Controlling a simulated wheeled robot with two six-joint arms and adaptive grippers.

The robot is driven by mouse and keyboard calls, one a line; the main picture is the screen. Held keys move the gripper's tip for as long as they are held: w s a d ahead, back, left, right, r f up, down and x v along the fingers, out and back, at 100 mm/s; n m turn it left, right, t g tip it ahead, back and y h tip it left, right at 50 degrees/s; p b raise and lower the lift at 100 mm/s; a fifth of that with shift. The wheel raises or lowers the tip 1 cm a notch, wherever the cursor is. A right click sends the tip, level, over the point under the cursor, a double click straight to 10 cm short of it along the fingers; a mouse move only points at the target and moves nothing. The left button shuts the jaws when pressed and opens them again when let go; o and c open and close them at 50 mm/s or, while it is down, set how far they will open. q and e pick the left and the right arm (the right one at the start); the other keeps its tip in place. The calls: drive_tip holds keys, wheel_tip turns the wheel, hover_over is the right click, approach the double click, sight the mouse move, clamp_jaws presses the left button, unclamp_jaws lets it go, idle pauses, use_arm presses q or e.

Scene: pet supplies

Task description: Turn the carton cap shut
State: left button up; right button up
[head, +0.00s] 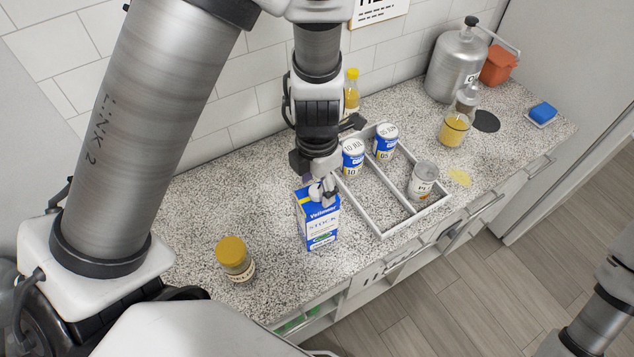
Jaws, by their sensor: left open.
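A blue and white stock carton (318,226) stands upright on the speckled counter. My left gripper (322,192) points down at the carton's top from above. Its fingers are open and sit at or around the cap area. The cap itself is largely hidden by the fingers, so I cannot tell how it sits or whether the fingers touch it. My right gripper is out of view; only part of my right arm shows at the lower right edge.
A white divided tray (376,214) with several cans stands just right of the carton. A yellow-lidded jar (235,259) is at front left. A yellow-capped bottle (352,92) stands behind. A metal canister (455,66), glass jar (456,128) and blue sponge (542,111) are farther right.

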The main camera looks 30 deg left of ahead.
use_arm(q)
drive_tip(key=shift+w+a+f, duration=0.15)
drive_tip(key=shift+w+f, duration=0.1)
drive_tip(key=shift+f, duration=0.25)
drive_tip(key=shift+w+a+f, duration=0.1)
drive_tip(key=shift+w+f, duration=0.1)
drive_tip(key=shift+f, duration=0.25)
drive_tip(key=shift+s+r, duration=0.1)
drive_tip(key=shift+s+d, duration=0.1)
drive_tip(key=shift+s, duration=0.1)
drive_tip(key=c, duration=0.4)
drive_tip(key=shift+s+r, duration=0.1)
drive_tip(key=c, duration=0.6)
clamp_jaws()
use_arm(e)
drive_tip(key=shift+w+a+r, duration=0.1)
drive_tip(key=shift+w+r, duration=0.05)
